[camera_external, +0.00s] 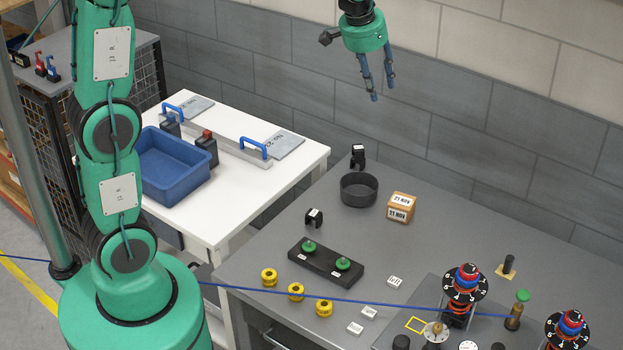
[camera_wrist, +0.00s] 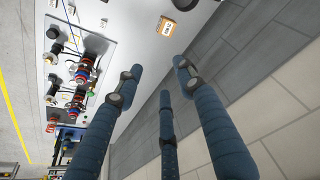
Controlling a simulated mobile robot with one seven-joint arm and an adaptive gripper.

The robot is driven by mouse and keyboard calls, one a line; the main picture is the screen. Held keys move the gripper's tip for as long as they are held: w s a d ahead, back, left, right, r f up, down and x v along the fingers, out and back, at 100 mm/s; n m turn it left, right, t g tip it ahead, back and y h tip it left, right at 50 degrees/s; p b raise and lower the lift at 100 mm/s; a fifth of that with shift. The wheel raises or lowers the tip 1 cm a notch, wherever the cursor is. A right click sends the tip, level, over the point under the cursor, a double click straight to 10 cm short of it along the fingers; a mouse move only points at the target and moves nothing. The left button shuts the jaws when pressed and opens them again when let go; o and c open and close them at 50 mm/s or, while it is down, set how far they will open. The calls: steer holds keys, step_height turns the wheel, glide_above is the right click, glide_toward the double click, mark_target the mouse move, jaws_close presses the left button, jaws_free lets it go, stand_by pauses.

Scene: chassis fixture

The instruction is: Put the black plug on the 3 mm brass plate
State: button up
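A small black cylinder (camera_external: 509,262), which looks like the black plug, stands upright at a tan, brass-coloured square plate (camera_external: 502,272) on the right of the grey bench. I cannot tell whether it rests on the plate or just behind it, and no 3 mm marking is readable. A round brass-coloured disc (camera_external: 436,334) lies lower left, on the dark panel. My gripper (camera_external: 382,91) hangs high above the back of the bench, far from these things. Its fingers are spread with nothing between them, as the wrist view (camera_wrist: 160,76) also shows.
Dial posts (camera_external: 466,283) and a brass post with a green top (camera_external: 516,312) stand near the plate. A black ring (camera_external: 359,190), a date-labelled box (camera_external: 400,207) and a black block with green knobs (camera_external: 325,264) are further left. A blue cable (camera_external: 330,298) crosses the front.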

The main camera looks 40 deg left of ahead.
steer(key=s+a+r+n, duration=0.1)
steer(key=s+a+r, duration=0.2)
steer(key=s+a, duration=0.5)
steer(key=s+a+f, duration=0.1)
steer(key=s+a, duration=0.3)
steer(key=s, duration=0.4)
steer(key=s+a+f+n+t, duration=0.1)
steer(key=s+a, duration=0.4)
steer(key=s, duration=0.3)
steer(key=s+a+f+n+t+y, duration=0.1)
steer(key=s+a, duration=0.4)
steer(key=s, duration=0.3)
steer(key=shift+a+f, duration=0.15)
step_height(320, 180, down, 8)
steer(key=b, duration=0.8)
steer(key=shift+f, duration=0.25)
